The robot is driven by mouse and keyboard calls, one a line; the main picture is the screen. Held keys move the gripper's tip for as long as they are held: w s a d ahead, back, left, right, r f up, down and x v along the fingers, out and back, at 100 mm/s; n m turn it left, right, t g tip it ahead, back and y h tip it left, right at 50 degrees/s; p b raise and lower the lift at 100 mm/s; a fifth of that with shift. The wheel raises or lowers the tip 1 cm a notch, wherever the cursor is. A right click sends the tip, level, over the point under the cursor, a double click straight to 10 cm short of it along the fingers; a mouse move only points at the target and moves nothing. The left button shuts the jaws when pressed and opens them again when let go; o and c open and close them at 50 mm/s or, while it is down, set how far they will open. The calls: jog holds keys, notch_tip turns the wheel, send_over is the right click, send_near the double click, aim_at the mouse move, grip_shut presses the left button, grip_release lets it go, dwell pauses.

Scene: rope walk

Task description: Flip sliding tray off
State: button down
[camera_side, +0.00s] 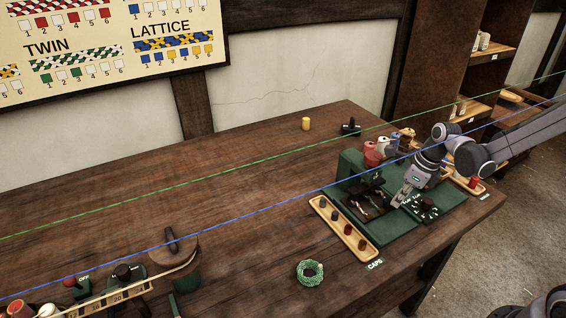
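A green machine base (392,231) stands at the right end of the table. A dark, shallow tray-like part (366,208) sits on its left half; I cannot tell for sure that it is the sliding tray. A black block (423,208) with small white markings, too small to read, lies to its right. My gripper (398,203) points down over the base, between the dark part and the black block. Its fingers are too small to tell whether they are open or shut, or whether they touch anything. No tray switch can be made out clearly.
Several spools (373,153) stand behind. A green and a blue cord cross above the table. An OFF-labelled device (78,291) is at lower left. The table's middle is clear.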

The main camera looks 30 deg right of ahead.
jog(key=s+d, duration=0.1)
jog(key=s, duration=0.2)
jog(key=shift+d, duration=0.35)
jog(key=v, duration=1)
jog(key=shift+s, duration=0.3)
jog(key=s+a+r+n+t, duration=0.1)
jog(key=a+n, duration=0.3)
jog(key=n, duration=0.6)
jog(key=s+a+r+n+t, duration=0.1)
jog(key=a+n, duration=0.3)
jog(key=n, duration=0.6)
jog(key=s+a+r+n+t+h, duration=0.1)
jog(key=a+n, duration=0.4)
jog(key=n, duration=0.5)
jog(key=shift+s+r+n+t, duration=0.3)
jog(key=shift+s+r+t, duration=0.3)
jog(key=shift+s+t, duration=0.35)
